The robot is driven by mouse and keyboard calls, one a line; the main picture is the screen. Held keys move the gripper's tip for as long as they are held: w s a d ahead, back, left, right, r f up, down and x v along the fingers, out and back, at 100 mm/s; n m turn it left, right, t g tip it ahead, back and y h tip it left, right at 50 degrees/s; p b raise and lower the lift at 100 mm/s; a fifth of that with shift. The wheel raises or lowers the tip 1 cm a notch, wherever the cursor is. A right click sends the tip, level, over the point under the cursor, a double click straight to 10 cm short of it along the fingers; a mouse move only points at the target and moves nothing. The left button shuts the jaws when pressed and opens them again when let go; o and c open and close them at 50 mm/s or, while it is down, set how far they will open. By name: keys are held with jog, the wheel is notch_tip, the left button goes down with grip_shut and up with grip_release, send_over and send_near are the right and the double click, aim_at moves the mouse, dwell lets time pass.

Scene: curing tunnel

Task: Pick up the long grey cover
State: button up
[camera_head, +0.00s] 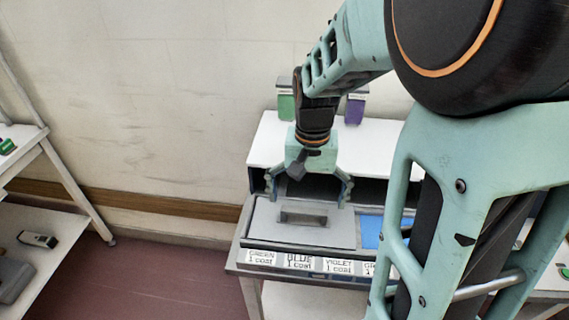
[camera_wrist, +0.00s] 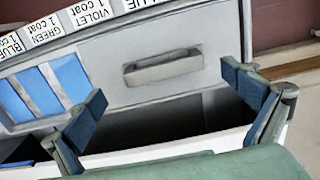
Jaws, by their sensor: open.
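The long grey cover (camera_head: 335,235) is a flat pale-grey panel with a raised grey bar handle (camera_head: 303,217), lying on the front left of the tunnel unit on the table. In the wrist view the cover (camera_wrist: 220,35) and its handle (camera_wrist: 163,69) show just beyond the fingertips. My gripper (camera_head: 309,190) is open and empty, above and behind the cover's handle. In the wrist view my gripper (camera_wrist: 168,98) has its two fingers spread wide, one on each side of a dark opening (camera_wrist: 150,122) beside the cover. Neither finger visibly touches the handle.
Blue panels (camera_head: 370,231) lie right of the cover. Labels (camera_head: 298,262) line the front edge. A white top (camera_head: 270,140) stands behind, with green (camera_head: 286,106) and violet (camera_head: 355,110) containers beyond. A shelf rack (camera_head: 60,185) stands left. My arm hides the right side.

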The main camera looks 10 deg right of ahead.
aim_at(304, 210)
notch_tip(304, 210, down, 5)
jog(key=shift+w+a+f, duration=0.1)
jog(key=shift+a+f, duration=0.05)
jog(key=c, duration=1.6)
